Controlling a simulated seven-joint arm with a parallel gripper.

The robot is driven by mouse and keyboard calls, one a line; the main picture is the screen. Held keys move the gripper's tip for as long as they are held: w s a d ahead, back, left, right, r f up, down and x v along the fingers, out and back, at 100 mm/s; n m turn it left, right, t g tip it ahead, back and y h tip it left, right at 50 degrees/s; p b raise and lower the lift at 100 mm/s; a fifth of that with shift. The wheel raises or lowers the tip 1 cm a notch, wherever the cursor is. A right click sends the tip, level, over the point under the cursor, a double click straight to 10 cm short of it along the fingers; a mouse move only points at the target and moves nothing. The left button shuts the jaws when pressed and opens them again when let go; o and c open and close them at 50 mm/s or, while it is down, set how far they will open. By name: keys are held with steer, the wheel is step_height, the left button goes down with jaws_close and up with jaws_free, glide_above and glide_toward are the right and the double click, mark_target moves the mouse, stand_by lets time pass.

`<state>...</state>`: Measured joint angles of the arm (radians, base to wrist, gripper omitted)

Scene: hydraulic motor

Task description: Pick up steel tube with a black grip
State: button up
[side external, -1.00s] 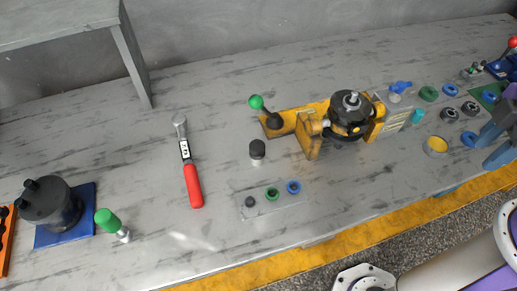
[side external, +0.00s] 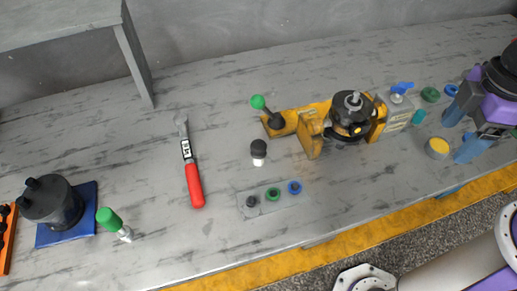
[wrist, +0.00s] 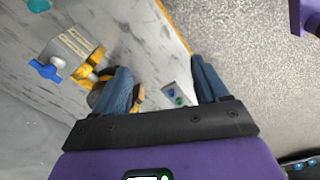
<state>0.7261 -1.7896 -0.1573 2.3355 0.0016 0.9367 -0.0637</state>
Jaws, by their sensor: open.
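The steel tube with a black grip (side external: 258,152) stands upright on the bench near the middle, its black end on top and pale metal below. I cannot make it out in the wrist view. My gripper (side external: 457,133) is at the far right of the side view, well apart from the tube, with its blue fingers spread. In the wrist view my gripper (wrist: 160,65) is open with nothing between its fingers.
A yellow fixture with a black motor (side external: 350,117) stands between my gripper and the tube. A plate with small rings (side external: 273,195) lies just in front of the tube. A red-handled wrench (side external: 192,178) and a green-gripped tube (side external: 112,222) are further left.

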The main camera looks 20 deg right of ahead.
steer(key=w+a, duration=1.2)
steer(key=a, duration=0.2)
steer(key=n, duration=0.2)
glide_above(259, 152)
steer(key=w, duration=0.2)
step_height(259, 152, down, 7)
steer(key=f, duration=1.7)
steer(key=shift+d+f, duration=0.1)
steer(key=shift+d, duration=0.25)
steer(key=c, duration=1.2)
